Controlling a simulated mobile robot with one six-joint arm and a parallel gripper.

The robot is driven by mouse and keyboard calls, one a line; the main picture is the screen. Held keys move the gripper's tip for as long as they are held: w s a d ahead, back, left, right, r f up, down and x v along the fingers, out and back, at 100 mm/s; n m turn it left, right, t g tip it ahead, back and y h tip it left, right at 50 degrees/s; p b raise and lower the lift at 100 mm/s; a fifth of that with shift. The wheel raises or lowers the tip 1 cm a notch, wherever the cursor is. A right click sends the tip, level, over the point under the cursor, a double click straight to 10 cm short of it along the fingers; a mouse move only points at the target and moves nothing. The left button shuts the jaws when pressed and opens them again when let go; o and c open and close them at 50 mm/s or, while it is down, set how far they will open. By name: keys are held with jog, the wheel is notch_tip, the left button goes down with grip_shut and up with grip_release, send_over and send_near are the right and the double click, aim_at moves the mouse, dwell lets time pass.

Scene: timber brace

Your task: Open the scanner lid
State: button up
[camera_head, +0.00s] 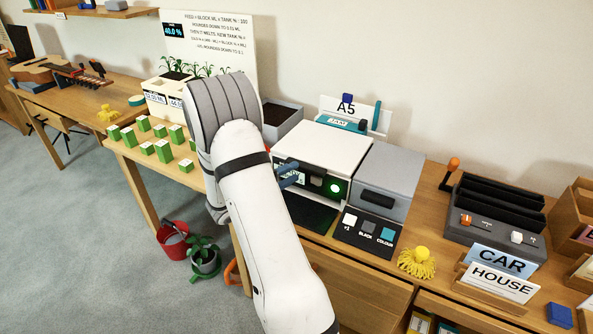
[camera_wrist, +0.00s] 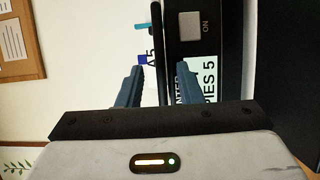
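The scanner is a white box-shaped machine on the wooden bench; its flat white lid (camera_head: 325,143) looks closed in the head view. Its dark front panel has a display, a green-lit button (camera_head: 335,188) and, in the wrist view, a grey ON button (camera_wrist: 190,25). My gripper (camera_head: 288,175) is at the left part of this front, partly hidden by my white arm. In the turned wrist view, my gripper (camera_wrist: 158,80) is open, with a dark strip along the lid edge (camera_wrist: 158,45) between its blue fingers. I cannot tell whether either finger touches it.
A grey unit (camera_head: 400,172) with a dark handle stands right against the scanner. An A5 sign (camera_head: 345,108) is behind it. Green-topped blocks (camera_head: 163,152) stand on the left bench. A yellow tasselled object (camera_head: 418,262) and black rack (camera_head: 500,205) are at right.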

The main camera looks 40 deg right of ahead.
jog(key=shift+d, duration=1.05)
jog(key=shift+c, duration=0.2)
grip_shut()
